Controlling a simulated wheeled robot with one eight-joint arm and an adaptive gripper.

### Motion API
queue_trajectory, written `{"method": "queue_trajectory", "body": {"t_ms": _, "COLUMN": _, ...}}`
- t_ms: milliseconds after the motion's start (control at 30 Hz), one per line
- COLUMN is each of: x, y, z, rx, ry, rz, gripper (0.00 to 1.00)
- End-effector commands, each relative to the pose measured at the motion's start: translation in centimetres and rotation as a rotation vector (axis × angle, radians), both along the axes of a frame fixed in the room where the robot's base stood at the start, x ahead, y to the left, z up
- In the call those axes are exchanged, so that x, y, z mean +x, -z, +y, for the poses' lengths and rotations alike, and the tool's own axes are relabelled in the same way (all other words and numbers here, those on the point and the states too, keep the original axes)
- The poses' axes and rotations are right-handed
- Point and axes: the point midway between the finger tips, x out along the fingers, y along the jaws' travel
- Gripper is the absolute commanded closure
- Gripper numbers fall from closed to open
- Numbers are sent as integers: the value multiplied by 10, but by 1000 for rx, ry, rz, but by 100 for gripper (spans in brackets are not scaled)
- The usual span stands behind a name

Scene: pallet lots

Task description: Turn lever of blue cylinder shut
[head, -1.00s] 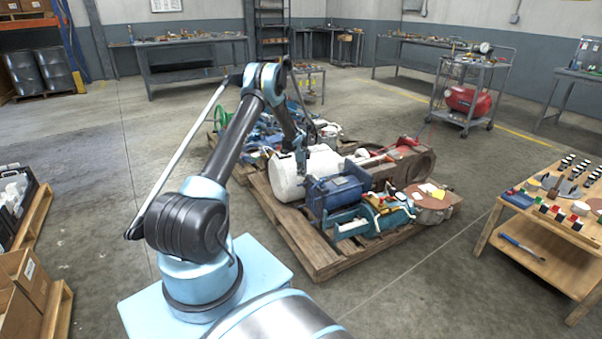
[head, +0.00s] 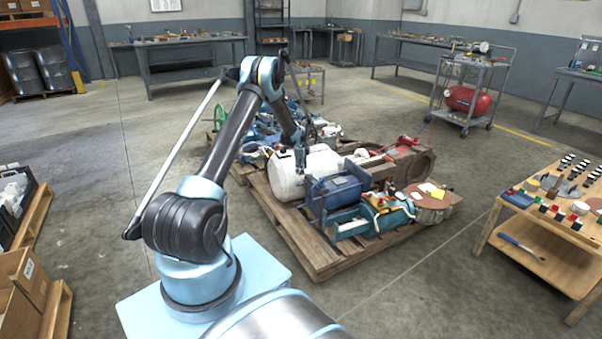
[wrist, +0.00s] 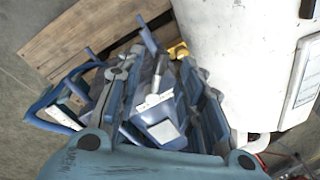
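A blue cylinder-like body (head: 338,190) lies on the pallet beside a white tank (head: 285,178). In the wrist view, a blue part with white labels (wrist: 158,112) and a pale rod-like piece (wrist: 156,84) shows between my fingers; I cannot tell for sure whether that piece is the lever. My gripper (head: 300,168) hangs over the pallet between the white tank and the blue body. In the wrist view my gripper (wrist: 158,66) has its two fingers apart, on either side of the rod-like piece. Contact with it cannot be made out.
The wooden pallet (head: 288,232) is crowded with machine parts. The white tank (wrist: 225,60) stands close on the right in the wrist view. A wooden table (head: 540,252) with small parts stands at the right. The floor in front of the pallet is clear.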

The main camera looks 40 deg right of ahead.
Motion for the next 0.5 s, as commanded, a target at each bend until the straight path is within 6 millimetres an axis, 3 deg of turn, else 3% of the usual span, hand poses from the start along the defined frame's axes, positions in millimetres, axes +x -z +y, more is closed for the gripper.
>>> {"method": "queue_trajectory", "body": {"t_ms": 500, "x": -10, "y": -79, "z": 13, "rx": 1, "ry": 0, "rz": 1, "gripper": 65}}
